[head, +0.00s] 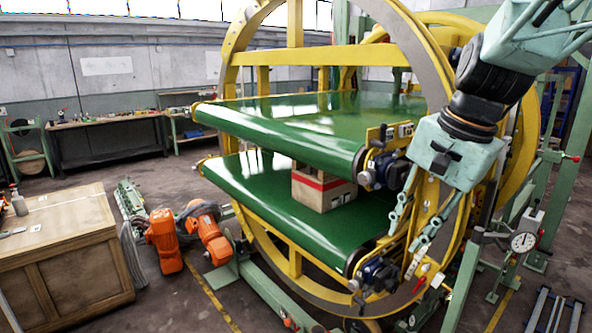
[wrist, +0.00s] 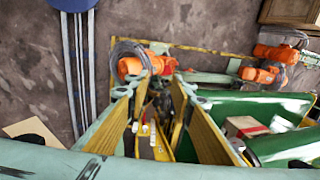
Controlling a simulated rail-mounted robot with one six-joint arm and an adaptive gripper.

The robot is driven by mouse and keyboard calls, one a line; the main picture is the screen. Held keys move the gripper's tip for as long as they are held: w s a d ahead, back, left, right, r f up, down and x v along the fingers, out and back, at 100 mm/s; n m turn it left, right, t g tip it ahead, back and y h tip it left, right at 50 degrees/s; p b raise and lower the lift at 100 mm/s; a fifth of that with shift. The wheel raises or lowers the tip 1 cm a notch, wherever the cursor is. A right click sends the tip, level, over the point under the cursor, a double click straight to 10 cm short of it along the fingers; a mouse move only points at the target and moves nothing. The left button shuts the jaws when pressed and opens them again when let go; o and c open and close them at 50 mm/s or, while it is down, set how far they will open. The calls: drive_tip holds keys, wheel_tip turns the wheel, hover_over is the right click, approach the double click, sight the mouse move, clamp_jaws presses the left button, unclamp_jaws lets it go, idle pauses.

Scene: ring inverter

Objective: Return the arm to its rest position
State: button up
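My gripper (head: 402,254) hangs from my pale green arm at the right of the head view, fingers pointing down. It is in front of the yellow ring frame, near the right ends of the belts. In the wrist view my gripper (wrist: 160,82) shows two fingers with yellow inner pads. The fingers are apart with nothing held between them. A cardboard box (head: 322,188) with a red stripe sits on the lower green belt (head: 255,183), under the upper green belt (head: 290,118). The box also shows in the wrist view (wrist: 243,127), right of the fingers.
The large yellow ring (head: 232,50) surrounds the belts. Blue motors and a round gauge (head: 523,241) are close to my gripper. Orange motors (head: 164,240) stand on the floor beside a wooden crate (head: 68,255). A workbench (head: 110,123) is along the back wall.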

drive_tip(key=s+a+f+n+h+b, duration=0.1)
drive_tip(key=s+n, duration=0.4)
drive_tip(key=s, duration=0.9)
drive_tip(key=s+a+f+n+t+b, duration=0.1)
drive_tip(key=s+n, duration=0.4)
drive_tip(key=s, duration=0.9)
drive_tip(key=shift+s+a+f+h+b, duration=0.15)
drive_tip(key=shift+s+f+h+b, duration=0.2)
drive_tip(key=shift+b, duration=0.45)
drive_tip(key=shift+w, duration=0.15)
